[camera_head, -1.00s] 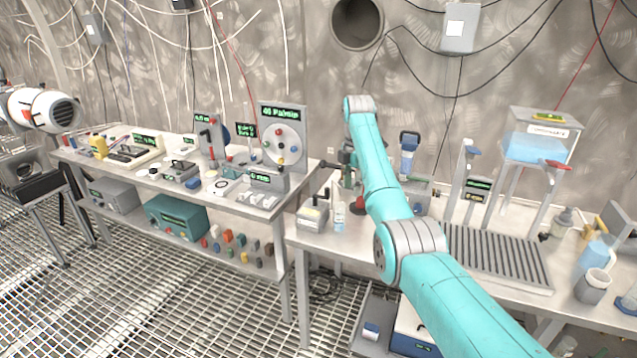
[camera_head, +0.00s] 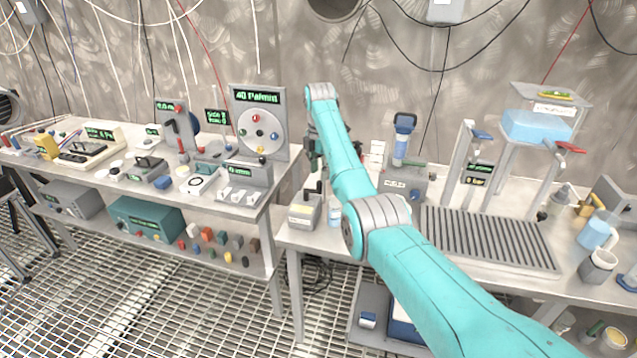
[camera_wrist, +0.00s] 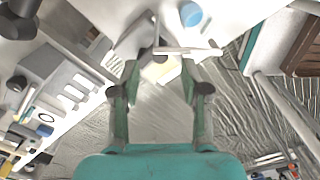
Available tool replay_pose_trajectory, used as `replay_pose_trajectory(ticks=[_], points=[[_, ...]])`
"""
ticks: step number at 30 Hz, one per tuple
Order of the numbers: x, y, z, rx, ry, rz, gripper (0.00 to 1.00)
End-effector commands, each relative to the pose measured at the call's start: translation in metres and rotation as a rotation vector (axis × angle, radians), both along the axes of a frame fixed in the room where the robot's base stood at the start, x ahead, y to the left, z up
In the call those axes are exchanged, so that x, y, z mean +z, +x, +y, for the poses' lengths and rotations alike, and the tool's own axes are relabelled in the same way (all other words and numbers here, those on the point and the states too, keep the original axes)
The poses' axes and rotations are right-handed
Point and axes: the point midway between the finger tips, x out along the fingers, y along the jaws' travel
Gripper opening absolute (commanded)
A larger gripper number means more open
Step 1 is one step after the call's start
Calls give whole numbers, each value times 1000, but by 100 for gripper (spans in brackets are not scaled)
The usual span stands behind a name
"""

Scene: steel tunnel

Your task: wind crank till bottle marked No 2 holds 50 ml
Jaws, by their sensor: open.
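A small pale box (camera_head: 303,212) with a dark upright crank-like part (camera_head: 320,187) stands at the left end of the right bench. A small clear bottle with a pale blue lower part (camera_head: 334,216) stands just right of it; I cannot read its mark or level. My gripper (camera_head: 316,160) is above and behind the box, partly hidden by my arm. In the wrist view my gripper (camera_wrist: 160,72) has its two fingers apart, with nothing held. A pale bar with a dark knob (camera_wrist: 185,50) lies just beyond the fingertips. A blue-topped round thing (camera_wrist: 190,14) is farther off.
Right of my arm stand a grey unit with a blue-topped column (camera_head: 404,150), a slatted tray (camera_head: 490,238) and a raised blue water tank (camera_head: 537,126). The left bench (camera_head: 225,208) holds a dial panel (camera_head: 258,120) and several instruments.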

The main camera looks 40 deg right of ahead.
Motion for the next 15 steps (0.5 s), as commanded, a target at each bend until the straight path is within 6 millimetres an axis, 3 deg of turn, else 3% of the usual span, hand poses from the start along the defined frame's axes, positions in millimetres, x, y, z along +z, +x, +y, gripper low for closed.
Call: replay_pose_trajectory(ticks=[6, 15], points=[[-34, 0, 0, 0, 0, 1, 46], [-50, 0, 0, 0, 0, -1, 46]])
